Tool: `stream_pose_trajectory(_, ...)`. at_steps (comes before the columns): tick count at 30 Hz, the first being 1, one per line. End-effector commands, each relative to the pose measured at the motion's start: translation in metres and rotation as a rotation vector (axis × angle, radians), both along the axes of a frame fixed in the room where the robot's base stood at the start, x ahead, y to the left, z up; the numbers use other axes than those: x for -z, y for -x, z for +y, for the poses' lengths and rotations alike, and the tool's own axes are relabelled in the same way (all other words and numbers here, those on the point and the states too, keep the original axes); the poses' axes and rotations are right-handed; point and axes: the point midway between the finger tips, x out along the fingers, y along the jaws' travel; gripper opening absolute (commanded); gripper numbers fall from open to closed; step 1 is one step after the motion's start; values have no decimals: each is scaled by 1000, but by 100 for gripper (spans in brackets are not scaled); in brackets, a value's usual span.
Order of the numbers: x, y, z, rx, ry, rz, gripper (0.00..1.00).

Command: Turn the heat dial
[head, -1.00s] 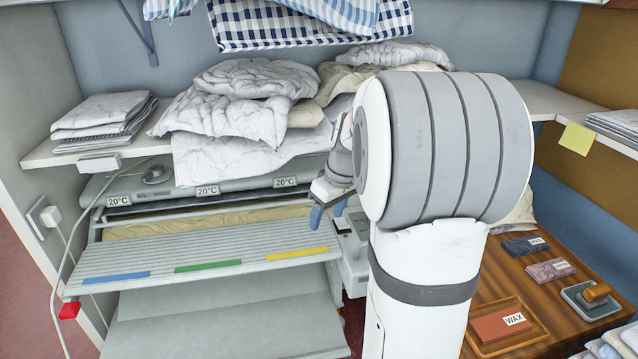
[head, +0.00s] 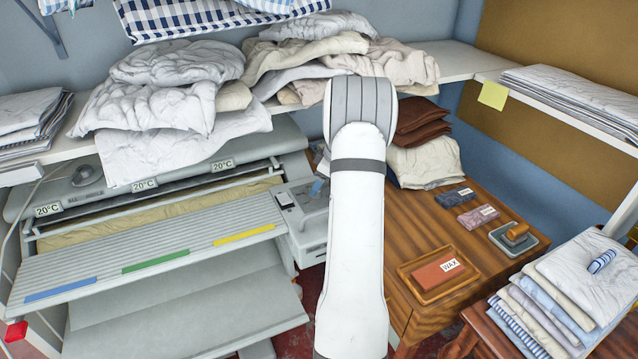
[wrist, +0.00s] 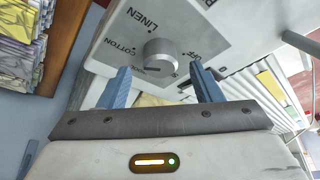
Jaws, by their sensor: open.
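The heat dial (wrist: 160,58) is a round grey knob on a grey panel in the wrist view. LINEN and COTTON are printed beside it; other labels are partly covered or hard to read. A dark mark shows on its near side. My gripper (wrist: 160,73) is open, with its two blue fingers apart, one toward each side of the dial. The knob appears ahead of the gap; I cannot tell any contact. In the head view a blue finger (head: 317,188) shows over the ironer's control box (head: 307,225), and my arm hides the dial.
The ironer's slatted board (head: 150,262) with blue, green and yellow strips lies left of the box. Bundled linen (head: 180,95) overhangs the ironer from the shelf. The wooden table (head: 425,225) on the right holds a wax tray (head: 440,275) and a stamp (head: 515,235).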

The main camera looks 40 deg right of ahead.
Motion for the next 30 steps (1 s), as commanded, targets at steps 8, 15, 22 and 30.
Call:
stream_pose_trajectory(8,18,-6,4,1,-1,1,59)
stream_pose_trajectory(15,18,-6,4,1,0,0,56)
stream_pose_trajectory(22,18,-6,4,2,-1,0,37)
stream_pose_trajectory(30,18,-6,3,2,-1,0,15)
